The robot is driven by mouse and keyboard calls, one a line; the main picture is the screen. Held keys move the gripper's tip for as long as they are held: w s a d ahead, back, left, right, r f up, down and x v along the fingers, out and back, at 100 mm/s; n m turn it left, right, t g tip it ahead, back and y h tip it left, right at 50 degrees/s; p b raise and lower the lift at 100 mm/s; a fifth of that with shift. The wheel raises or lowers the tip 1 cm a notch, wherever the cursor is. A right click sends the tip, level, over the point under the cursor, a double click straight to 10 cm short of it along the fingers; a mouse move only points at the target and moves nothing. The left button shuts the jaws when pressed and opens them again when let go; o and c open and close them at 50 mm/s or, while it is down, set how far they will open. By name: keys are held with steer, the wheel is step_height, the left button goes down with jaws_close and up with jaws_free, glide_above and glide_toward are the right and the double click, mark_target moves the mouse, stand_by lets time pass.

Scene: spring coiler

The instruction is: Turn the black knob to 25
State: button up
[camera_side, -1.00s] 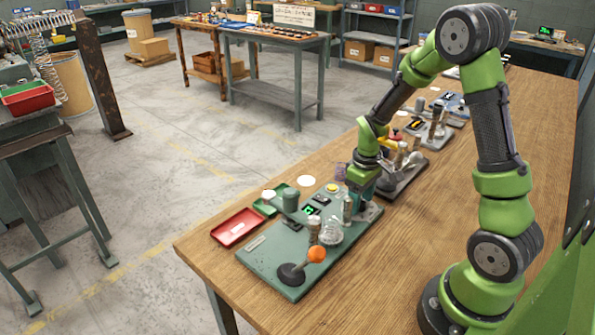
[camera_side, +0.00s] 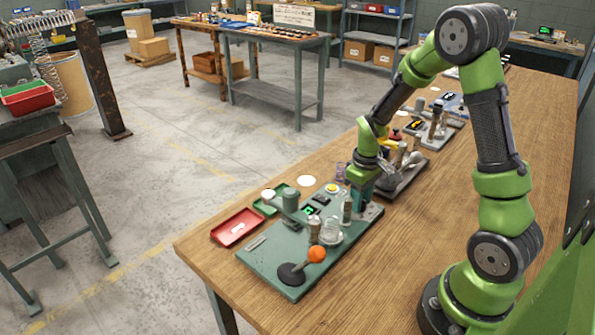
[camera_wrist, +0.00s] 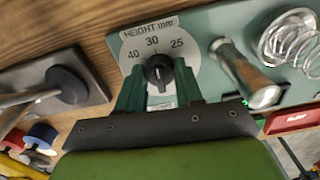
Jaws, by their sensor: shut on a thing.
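The black knob (camera_wrist: 159,70) sits on a round white dial (camera_wrist: 187,75) marked HEIGHT mm in the wrist view, with 40, 30 and 25 readable from left to right. The lower part of the dial is partly covered by my gripper. The knob's small white mark seems to point up near 30, but it is too small to be sure. My gripper (camera_wrist: 159,88) has one green finger on each side of the knob and is shut on it. In the side view my gripper (camera_side: 362,190) is down at the far right corner of the green machine plate (camera_side: 262,262), hiding the knob.
A red tray (camera_side: 237,227) lies left of the plate. Another device (camera_side: 400,180) stands behind.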

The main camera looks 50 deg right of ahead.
steer(key=m, duration=0.4)
steer(key=shift+m, duration=0.4)
steer(key=shift+r+m, duration=0.1)
steer(key=shift+m, duration=1.5)
steer(key=o, duration=1)
steer(key=shift+o, duration=0.2)
step_height(320, 180, up, 17)
